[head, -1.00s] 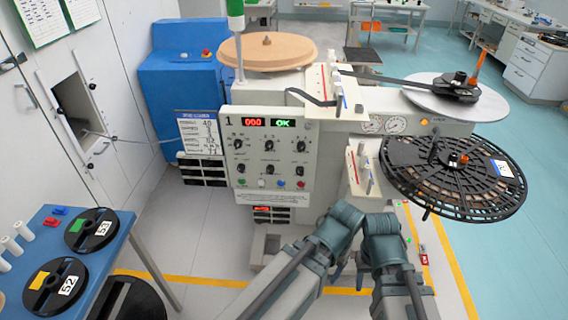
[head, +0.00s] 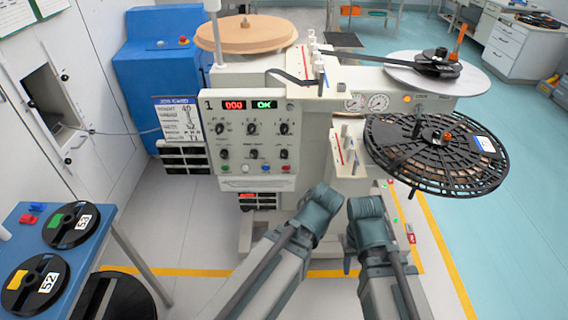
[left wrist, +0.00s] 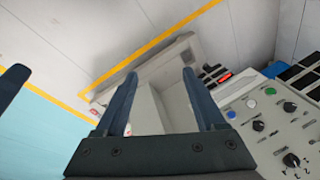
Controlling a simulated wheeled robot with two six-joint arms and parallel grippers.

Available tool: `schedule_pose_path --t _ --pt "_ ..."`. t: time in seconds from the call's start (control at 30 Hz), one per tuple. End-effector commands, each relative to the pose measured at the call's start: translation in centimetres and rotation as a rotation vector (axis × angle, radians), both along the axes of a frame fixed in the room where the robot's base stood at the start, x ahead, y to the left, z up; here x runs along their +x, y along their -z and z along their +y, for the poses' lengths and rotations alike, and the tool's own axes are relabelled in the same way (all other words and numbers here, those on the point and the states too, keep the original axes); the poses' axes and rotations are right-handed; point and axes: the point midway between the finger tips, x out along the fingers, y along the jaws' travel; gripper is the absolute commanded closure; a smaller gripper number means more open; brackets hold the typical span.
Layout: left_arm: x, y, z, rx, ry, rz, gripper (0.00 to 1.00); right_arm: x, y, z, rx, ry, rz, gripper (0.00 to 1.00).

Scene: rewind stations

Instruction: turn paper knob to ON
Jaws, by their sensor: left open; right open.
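The machine's control panel (head: 250,138) faces me, with several black knobs in two rows under red and green displays. The knob labels are too small to read, so I cannot tell which one is the paper knob. The panel also shows at the right of the left wrist view (left wrist: 275,118). My left gripper (left wrist: 158,85) is open and empty. It points down towards the machine's base, apart from the panel's knobs. My right gripper (head: 348,263) is low in front of the machine, mostly hidden behind its own arm, and open.
A large black reel (head: 437,155) juts out at the machine's right. A tan disc (head: 245,37) and a grey disc (head: 400,72) lie on top. A blue table (head: 92,243) with black spools stands at left. Yellow lines mark the floor, which is free at right.

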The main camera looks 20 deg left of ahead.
Motion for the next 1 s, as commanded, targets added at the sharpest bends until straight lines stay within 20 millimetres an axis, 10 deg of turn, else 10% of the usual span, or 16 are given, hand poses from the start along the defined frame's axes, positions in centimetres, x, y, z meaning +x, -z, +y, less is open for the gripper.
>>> schedule_pose_path --t 0.1,0.4,0.7,1.0 --pt "5.3 3.8 4.6 0.101 -0.15 -0.274 0.29 0.0 6.1 0.0 0.0 0.0 0.0 0.5" --pt "15.3 3.5 12.2 0.207 -0.268 -0.962 0.29 0.0 16.1 0.0 -0.001 -0.001 0.0 0.5" --pt "19.6 3.1 12.3 0.127 -0.097 -1.332 0.29 0.0 23.1 0.0 -0.002 -0.001 -0.001 0.5" --pt "20.4 3.1 11.4 0.081 -0.018 -1.389 0.29 0.0 24.3 0.0 -0.002 -0.001 -0.001 0.5"
